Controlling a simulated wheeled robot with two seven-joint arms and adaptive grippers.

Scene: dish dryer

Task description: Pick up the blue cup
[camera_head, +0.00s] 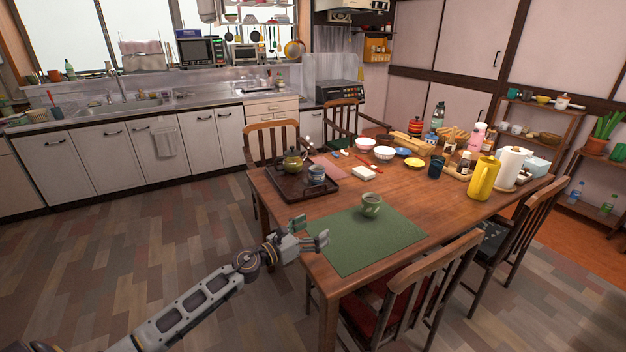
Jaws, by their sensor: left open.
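A blue-grey cup (316,174) stands upright on a dark tray (288,193) at the left part of the wooden table. A dark blue cup (436,167) stands farther right among the dishes. Which one is the blue cup I cannot tell. My left gripper (318,233) is open and empty. In the picture it is at the table's near left corner, below the tray and left of the green mat, apart from both cups. My right gripper is not in view.
A teapot (293,160) shares the tray. A green cup (371,204) stands on the green mat (354,254). Bowls, bottles and a yellow pitcher (482,178) crowd the table's far right. Chairs surround the table (450,208); one chair (415,285) is at the near side.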

